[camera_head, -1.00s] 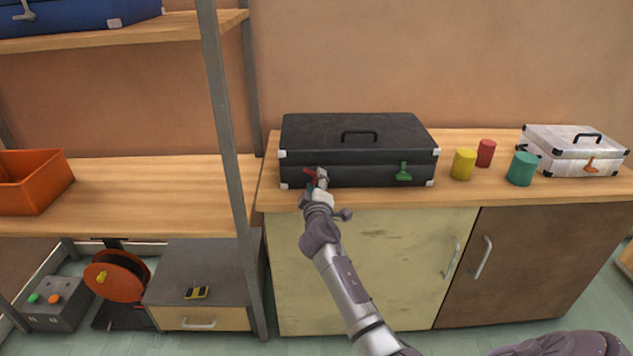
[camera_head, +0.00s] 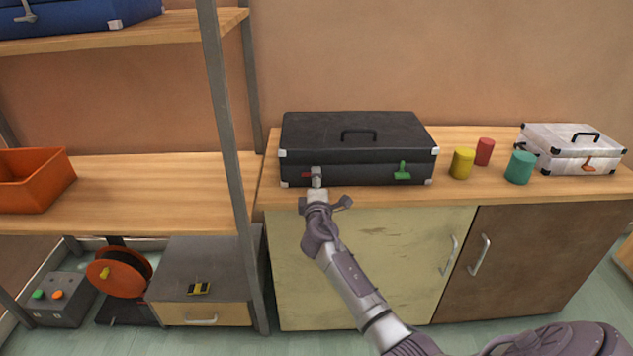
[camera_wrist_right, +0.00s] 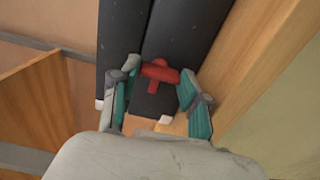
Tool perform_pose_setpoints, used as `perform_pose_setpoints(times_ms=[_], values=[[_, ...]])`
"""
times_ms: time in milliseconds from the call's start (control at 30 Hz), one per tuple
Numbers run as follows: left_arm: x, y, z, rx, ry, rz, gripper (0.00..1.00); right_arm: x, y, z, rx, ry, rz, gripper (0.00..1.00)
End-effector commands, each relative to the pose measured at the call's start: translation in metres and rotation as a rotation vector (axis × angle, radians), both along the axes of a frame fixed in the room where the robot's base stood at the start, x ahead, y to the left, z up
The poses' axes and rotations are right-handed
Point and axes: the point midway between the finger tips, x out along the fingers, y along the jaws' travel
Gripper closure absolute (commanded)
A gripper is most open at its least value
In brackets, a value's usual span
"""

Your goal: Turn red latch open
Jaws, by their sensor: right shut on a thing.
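A black case (camera_head: 375,172) lies closed on the wooden counter. It has a red latch (camera_head: 306,176) on its front left and a green latch (camera_head: 402,172) on its front right. My right gripper (camera_head: 316,178) is at the red latch and hides most of it in the head view. In the right wrist view the red latch (camera_wrist_right: 160,72) sits between the teal fingers of my right gripper (camera_wrist_right: 158,78), which is shut on it. Its bar lies across the gap between the fingertips, with a short stem below. My left gripper is not in view.
An orange bin (camera_head: 35,180) sits on the left shelf.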

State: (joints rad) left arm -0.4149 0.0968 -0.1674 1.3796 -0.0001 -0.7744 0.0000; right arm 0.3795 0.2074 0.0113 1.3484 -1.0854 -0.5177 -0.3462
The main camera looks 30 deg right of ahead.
Motion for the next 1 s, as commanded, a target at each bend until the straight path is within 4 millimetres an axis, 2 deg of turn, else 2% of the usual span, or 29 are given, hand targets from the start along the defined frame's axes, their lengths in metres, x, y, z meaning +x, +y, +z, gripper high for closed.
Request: perform_pose_setpoints(times_ms=[367, 400, 533, 1000], values=[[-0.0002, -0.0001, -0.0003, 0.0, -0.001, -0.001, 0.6, 0.0004, 0.001, 0.0001, -0.007, 0.003, 0.003, 0.89], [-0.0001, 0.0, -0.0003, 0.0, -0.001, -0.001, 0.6, 0.0004, 0.001, 0.0, -0.007, 0.003, 0.003, 0.49], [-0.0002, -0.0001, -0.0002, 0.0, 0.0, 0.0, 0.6, 0.0003, 0.0006, 0.0, -0.006, 0.003, 0.002, 0.29], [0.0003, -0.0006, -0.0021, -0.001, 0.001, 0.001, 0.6, -0.0003, 0.0003, -0.0028, 0.016, -0.006, 0.0, 0.29]])
